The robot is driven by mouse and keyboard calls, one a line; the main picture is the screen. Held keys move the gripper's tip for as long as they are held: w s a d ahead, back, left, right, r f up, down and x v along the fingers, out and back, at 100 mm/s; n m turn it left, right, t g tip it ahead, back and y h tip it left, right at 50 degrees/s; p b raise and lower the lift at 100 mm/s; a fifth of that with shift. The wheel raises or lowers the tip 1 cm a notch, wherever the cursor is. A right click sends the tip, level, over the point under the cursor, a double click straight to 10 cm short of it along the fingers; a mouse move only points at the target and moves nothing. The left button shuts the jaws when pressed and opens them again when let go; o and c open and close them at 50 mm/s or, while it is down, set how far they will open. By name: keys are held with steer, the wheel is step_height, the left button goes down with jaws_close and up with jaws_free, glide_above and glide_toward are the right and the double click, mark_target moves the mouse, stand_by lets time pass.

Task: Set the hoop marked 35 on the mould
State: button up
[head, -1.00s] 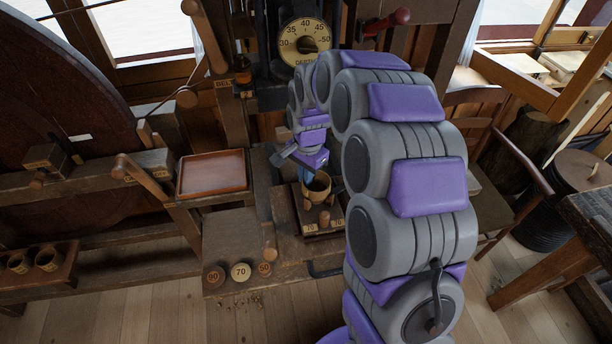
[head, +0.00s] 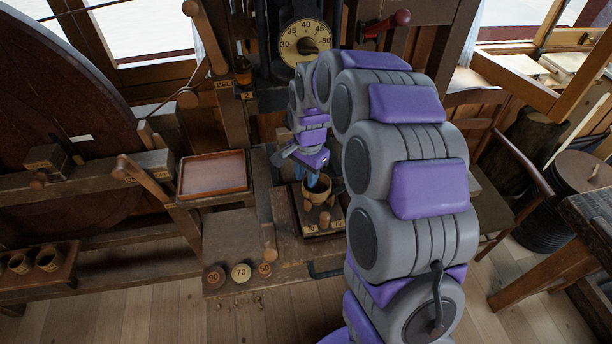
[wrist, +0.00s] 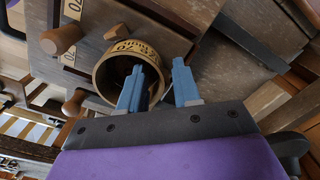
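A round wooden hoop (head: 316,195) sits on the dark wooden plate (head: 335,231) beneath my gripper. My gripper (head: 318,182) is at the hoop. In the wrist view my gripper (wrist: 161,68) has its two blue fingers apart, one inside the hoop and one outside its near-right wall. The wall lies between them, with a gap that looks wider than it. I cannot make out the mould apart from the hoop.
Wooden knobs (head: 324,220) and labels marked 70 are close around the hoop. An empty tray (head: 212,173) is to the left. Round pieces marked 90, 70 (head: 241,272) and 50 lie at the bench front. More rings (head: 48,260) stand in a rack at far left.

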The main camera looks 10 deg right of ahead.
step_height(320, 180, up, 12)
steer(key=p, duration=0.2)
steer(key=s+d+n+g, duration=0.1)
steer(key=s+n, duration=0.9)
steer(key=s, duration=2.6)
steer(key=shift+s+d+r+g, duration=0.2)
steer(key=shift+d+g, duration=0.2)
steer(key=shift+d, duration=0.2)
